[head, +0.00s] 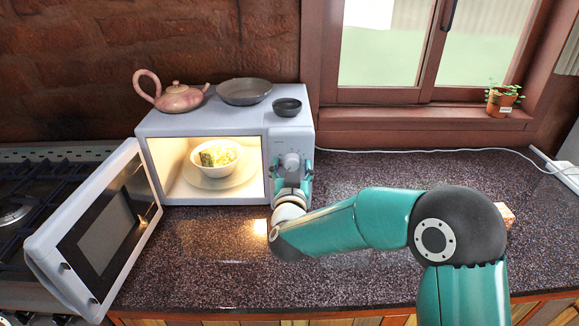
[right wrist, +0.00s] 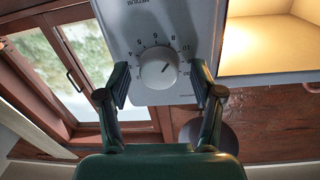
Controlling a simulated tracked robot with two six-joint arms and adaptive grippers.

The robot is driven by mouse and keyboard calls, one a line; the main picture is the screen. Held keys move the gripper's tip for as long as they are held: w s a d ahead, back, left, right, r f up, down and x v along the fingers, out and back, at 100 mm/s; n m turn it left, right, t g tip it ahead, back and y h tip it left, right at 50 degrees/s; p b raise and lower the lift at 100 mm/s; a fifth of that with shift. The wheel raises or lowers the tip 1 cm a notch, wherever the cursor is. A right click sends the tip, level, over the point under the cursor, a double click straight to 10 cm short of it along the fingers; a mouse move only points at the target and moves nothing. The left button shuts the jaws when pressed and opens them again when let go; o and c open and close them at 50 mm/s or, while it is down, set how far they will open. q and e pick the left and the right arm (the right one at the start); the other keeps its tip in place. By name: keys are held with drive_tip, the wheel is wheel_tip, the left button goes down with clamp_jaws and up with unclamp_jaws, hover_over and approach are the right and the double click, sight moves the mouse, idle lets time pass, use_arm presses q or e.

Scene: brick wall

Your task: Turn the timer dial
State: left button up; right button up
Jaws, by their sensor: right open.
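The timer dial (head: 291,160) is a round pale knob on the front panel of the white microwave (head: 220,123), right of the lit cavity. In the right wrist view, which is upside down, the dial (right wrist: 158,70) shows a dark pointer mark and a ring of printed numbers. My right gripper (head: 292,178) is at the panel. The right wrist view shows its two open fingers (right wrist: 159,84) on either side of the dial, with visible gaps to it. Whether the fingertips touch the panel is unclear. My left gripper is out of view.
The microwave door (head: 105,235) stands open to the left. A bowl of food (head: 218,155) sits inside. A pink teapot (head: 180,98), a grey dish (head: 244,91) and a small dark bowl (head: 287,107) stand on top. The counter (head: 400,173) behind my arm is mostly clear.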

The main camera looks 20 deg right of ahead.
drive_tip(key=c, duration=1.1)
drive_tip(key=shift+f+n+b, duration=0.1)
drive_tip(key=shift+n+b, duration=0.4)
drive_tip(key=shift+b, duration=0.05)
drive_tip(key=shift+c, duration=0.2)
drive_tip(key=shift+n, duration=0.4)
drive_tip(key=o, duration=1.1)
drive_tip(key=shift+o, duration=0.2)
drive_tip(key=v, duration=1.2)
